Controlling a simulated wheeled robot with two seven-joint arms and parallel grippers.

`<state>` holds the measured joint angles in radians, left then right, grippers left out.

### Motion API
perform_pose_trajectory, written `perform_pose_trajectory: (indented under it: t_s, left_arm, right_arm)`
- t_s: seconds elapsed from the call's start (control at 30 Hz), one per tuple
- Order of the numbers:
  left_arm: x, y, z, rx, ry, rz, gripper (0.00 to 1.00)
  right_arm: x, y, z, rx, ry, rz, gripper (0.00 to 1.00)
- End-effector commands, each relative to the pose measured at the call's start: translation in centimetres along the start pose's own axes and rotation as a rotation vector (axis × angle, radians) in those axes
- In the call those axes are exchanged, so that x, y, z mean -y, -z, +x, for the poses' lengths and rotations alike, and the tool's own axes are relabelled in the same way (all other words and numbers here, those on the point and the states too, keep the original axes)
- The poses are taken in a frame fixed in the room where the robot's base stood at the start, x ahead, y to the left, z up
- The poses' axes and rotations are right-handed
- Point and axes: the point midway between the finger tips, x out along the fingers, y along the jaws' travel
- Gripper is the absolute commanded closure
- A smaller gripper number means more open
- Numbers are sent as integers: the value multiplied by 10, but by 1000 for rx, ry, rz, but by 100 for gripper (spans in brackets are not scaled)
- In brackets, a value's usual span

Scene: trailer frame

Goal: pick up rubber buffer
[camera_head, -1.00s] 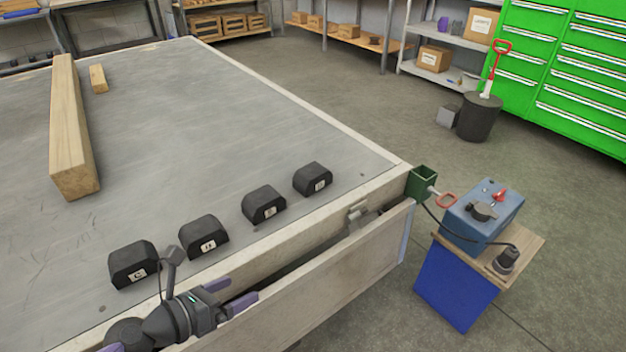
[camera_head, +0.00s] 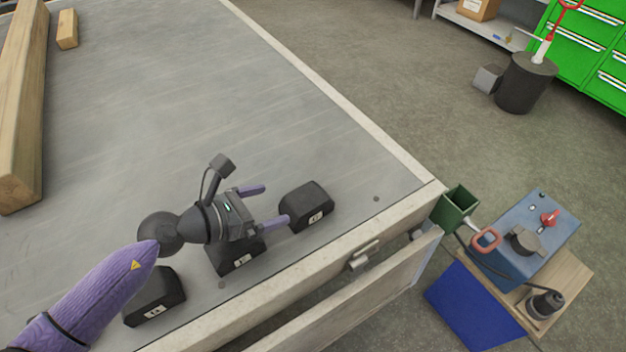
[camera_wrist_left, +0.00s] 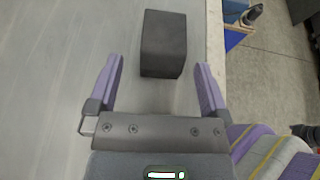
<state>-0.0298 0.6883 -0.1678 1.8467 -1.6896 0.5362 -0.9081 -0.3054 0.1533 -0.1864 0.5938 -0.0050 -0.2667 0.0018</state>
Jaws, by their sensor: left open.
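Black rubber buffers with white letter labels stand in a row along the near edge of the trailer bed. The rightmost buffer (camera_head: 306,205) stands just ahead of my left gripper (camera_head: 270,206). A second buffer (camera_head: 238,258) is partly hidden beneath the gripper, and a third (camera_head: 154,297) stands to the left beside my purple forearm. My left gripper is open and empty. In the left wrist view the rightmost buffer (camera_wrist_left: 163,44) lies beyond and between the spread fingertips (camera_wrist_left: 160,68), with a gap before it. My right gripper is not in view.
The trailer bed (camera_head: 200,110) is clear behind the buffers. A long wooden beam (camera_head: 22,100) and a small wood block (camera_head: 67,29) lie at the left. The lowered side board (camera_head: 350,300) hangs at the near edge. A blue box (camera_head: 535,235) on a stand is at the right.

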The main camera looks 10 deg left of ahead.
Motion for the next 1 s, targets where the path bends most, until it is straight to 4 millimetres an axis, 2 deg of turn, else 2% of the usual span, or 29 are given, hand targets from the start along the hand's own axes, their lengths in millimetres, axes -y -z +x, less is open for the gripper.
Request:
perform_pose_trajectory:
  t_s: [0.03,0.13,0.4,0.5,0.67,0.77,1.0]
  left_arm:
    - [0,1,12,3,2,-1,0]
    - [0,2,28,2,1,-2,0]
    - [3,6,78,2,1,-3,0]
    - [3,5,84,-1,1,-1,0]
    - [3,3,83,-1,1,0,0]
    - [3,3,83,-1,0,0,17]
    - [3,3,83,0,0,0,68]
  right_arm:
    - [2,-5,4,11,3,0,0]
    - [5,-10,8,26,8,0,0]
    - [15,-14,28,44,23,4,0]
    - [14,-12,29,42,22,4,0]
    - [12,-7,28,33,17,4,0]
    - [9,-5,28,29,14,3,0]
    - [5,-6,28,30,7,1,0]
